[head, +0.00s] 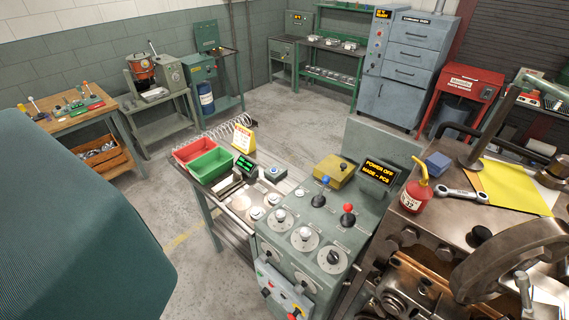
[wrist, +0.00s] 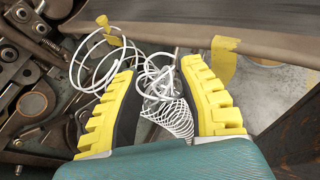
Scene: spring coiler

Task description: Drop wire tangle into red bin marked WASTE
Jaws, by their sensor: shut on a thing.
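My gripper (wrist: 160,70) shows in the wrist view with its two yellow and black fingers closed on the white wire tangle (wrist: 174,118). Loose loops of the tangle spread past the fingertips to the upper left, and a tighter coil sits between the fingers. The gripper and the tangle do not show in the head view. A red bin (head: 196,150) stands on the small bench at the middle left of the head view, beside a green bin (head: 212,166). No marking on the red bin can be read. No bin shows in the wrist view.
A yellow sign (head: 243,138) and a long spring coil (head: 212,134) are behind the bins. A control panel (head: 305,235) stands right of the bench. The machine carries a red oil can (head: 412,193). Metal machine parts (wrist: 35,100) lie left of the fingers in the wrist view.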

